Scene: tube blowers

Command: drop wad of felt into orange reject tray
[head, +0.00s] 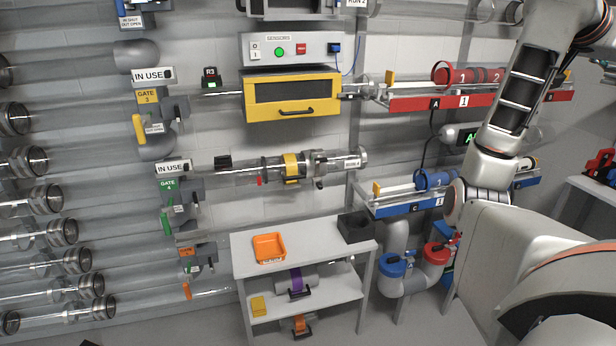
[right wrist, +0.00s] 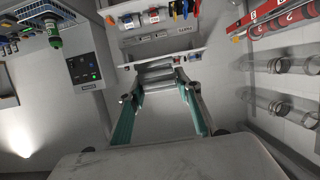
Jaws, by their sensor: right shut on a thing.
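The orange reject tray (head: 269,247) sits on the top of a grey bench in the head view, at its left end, and it looks empty. My right gripper (right wrist: 158,82) shows in the right wrist view, its two teal-padded fingers reaching forward. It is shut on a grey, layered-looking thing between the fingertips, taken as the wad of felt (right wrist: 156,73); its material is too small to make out. In the head view my right arm fills the right side, and its gripper is not seen there. My left gripper is in neither view.
The grey bench (head: 310,258) also holds a black box (head: 356,227) at its right end. A yellow sensor drawer (head: 292,97) and clear tubes are on the wall above. Blue and red racks stand to the right. The bench top between tray and box is clear.

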